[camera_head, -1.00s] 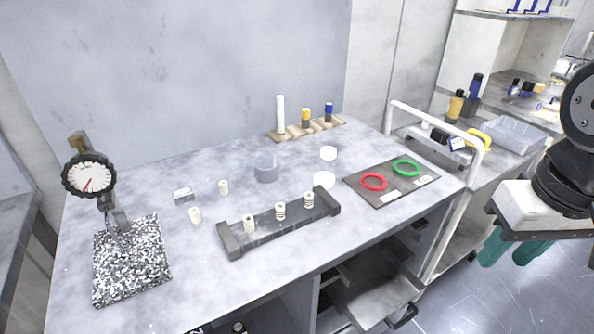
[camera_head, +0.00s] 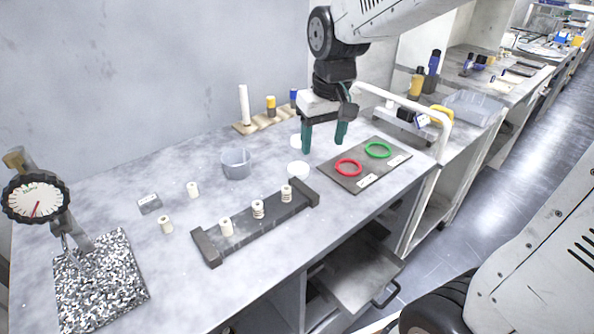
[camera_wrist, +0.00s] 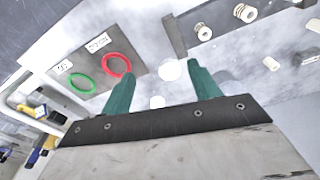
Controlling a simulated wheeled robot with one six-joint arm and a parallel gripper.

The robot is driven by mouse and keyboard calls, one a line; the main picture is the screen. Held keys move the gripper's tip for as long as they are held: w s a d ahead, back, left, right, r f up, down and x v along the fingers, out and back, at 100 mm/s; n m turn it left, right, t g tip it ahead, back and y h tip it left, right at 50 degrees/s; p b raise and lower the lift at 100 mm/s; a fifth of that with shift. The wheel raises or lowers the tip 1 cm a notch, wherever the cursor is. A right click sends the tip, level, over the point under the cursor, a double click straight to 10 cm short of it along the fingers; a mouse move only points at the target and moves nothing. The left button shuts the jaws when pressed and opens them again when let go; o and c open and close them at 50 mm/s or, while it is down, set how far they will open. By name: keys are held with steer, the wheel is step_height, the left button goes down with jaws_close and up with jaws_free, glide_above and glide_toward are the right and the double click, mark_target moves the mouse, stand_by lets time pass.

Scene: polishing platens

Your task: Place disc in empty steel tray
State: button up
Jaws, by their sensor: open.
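Two white discs lie on the grey table in the head view: a nearer disc (camera_head: 299,169) and a farther disc (camera_head: 296,141), partly hidden by my gripper. My gripper (camera_head: 324,147) is open and empty, pointing down above the table beside the discs. In the wrist view, one white disc (camera_wrist: 170,70) shows between the green fingertips (camera_wrist: 162,82), and the other disc (camera_wrist: 157,102) lies close to the gripper body. A grey metal tray-like shelf (camera_head: 350,280) with a handle sits low under the table, and looks bare. I cannot tell whether it is the steel tray.
A dark mat (camera_head: 340,178) with a red ring (camera_head: 348,167) and a green ring (camera_head: 378,150) lies right of the discs. A clear cup (camera_head: 236,163), a dark holder with white spools (camera_head: 245,236) and a dial gauge (camera_head: 36,198) stand to the left. A white rail (camera_head: 440,135) rises at right.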

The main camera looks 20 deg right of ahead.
glide_toward(298, 168)
steer(key=shift+s+d+f, duration=0.15)
steer(key=shift+d+f, duration=0.05)
steer(key=shift+f, duration=0.15)
steer(key=shift+w+f, duration=0.2)
steer(key=shift+f, duration=0.1)
steer(key=f, duration=0.5)
steer(key=w+f, duration=0.1)
steer(key=f, duration=0.1)
steer(key=shift+a+f, duration=0.2)
steer(key=c, duration=0.9)
steer(key=shift+r, duration=0.15)
